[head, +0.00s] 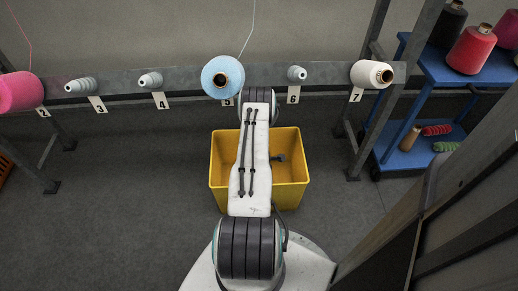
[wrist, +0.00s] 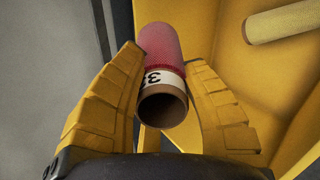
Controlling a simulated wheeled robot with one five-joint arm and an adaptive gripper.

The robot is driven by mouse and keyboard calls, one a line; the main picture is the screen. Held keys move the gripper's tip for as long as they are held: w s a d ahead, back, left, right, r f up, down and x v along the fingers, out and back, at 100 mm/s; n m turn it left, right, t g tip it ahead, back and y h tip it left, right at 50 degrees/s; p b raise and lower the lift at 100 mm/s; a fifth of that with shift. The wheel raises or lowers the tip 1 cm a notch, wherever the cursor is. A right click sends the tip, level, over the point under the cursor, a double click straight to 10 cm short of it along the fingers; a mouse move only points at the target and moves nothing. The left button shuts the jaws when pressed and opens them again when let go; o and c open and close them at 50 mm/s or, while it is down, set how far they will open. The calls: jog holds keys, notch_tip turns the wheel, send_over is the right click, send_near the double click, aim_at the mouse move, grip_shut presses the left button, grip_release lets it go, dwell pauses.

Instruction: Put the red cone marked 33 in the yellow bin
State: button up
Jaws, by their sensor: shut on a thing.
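The red cone (wrist: 160,45) shows a white band whose visible characters include a 3, with a brown tube end toward the camera. My gripper (wrist: 164,55) is shut on it, with a yellow finger at each side. The yellow bin (head: 290,195) stands on the floor behind my arm in the head view; its yellow wall (wrist: 232,70) lies beyond and to the right of the cone in the wrist view. The head view does not show the held cone; my arm covers part of the bin. I cannot tell how deep the cone is relative to the rim.
A pale yellow cone (wrist: 285,21) lies against the bin's inside. A grey rail (head: 190,78) with numbered pegs runs behind the bin, bearing pink (head: 20,92), blue (head: 223,77) and white (head: 371,74) cones. A blue shelf cart (head: 430,65) stands at right.

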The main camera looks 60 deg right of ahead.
jog(key=shift+f+b, duration=0.95)
jog(key=shift+f, duration=0.65)
jog(key=o, duration=1.2)
jog(key=shift+v, duration=6)
